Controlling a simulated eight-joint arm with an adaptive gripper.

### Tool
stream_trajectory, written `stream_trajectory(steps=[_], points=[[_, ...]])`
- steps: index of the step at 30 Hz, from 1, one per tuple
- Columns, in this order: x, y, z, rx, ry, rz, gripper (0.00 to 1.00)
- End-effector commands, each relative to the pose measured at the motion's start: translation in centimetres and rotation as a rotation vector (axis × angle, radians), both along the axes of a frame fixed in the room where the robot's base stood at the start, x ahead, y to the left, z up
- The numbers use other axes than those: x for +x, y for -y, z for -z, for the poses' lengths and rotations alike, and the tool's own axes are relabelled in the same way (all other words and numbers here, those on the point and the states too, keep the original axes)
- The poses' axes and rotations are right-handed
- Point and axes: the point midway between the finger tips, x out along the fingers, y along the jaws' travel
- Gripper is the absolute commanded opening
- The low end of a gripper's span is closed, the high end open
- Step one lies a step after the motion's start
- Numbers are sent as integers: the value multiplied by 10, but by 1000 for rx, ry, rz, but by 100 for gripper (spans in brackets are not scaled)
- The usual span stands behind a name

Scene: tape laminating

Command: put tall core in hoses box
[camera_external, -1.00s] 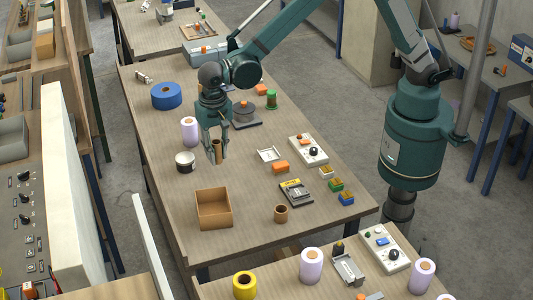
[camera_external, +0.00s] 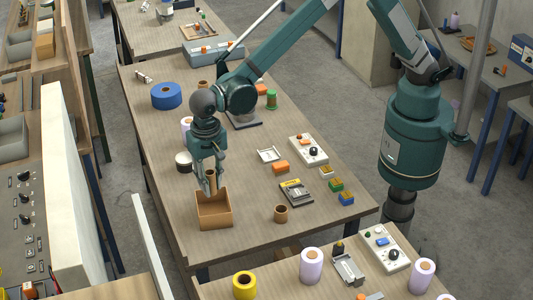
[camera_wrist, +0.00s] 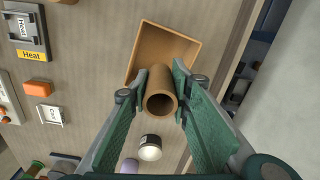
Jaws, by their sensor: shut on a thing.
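The tall core (camera_external: 211,181) is a brown cardboard tube, held upright. My gripper (camera_external: 209,184) is shut on it, and in the wrist view the fingers press on both sides of the core (camera_wrist: 160,92). The hoses box is most likely the open brown box (camera_external: 214,219) near the table's front left; no label on it is readable. The core is over the back part of this box, its lower end near or at the rim height. In the wrist view the box (camera_wrist: 178,45) shows just beyond the core, and its inside looks empty.
A dark-rimmed white jar (camera_external: 183,162) and a lilac roll (camera_external: 187,125) stand behind the box, close to my gripper. The table between box and short core is clear.

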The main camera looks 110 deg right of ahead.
Motion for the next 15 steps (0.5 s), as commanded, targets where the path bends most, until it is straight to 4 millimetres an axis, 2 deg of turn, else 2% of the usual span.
stream_trajectory(steps=[5, 15], points=[[0, 0, 10, 0, 0, 0, 13], [0, 0, 53, 0, 0, 0, 13]])
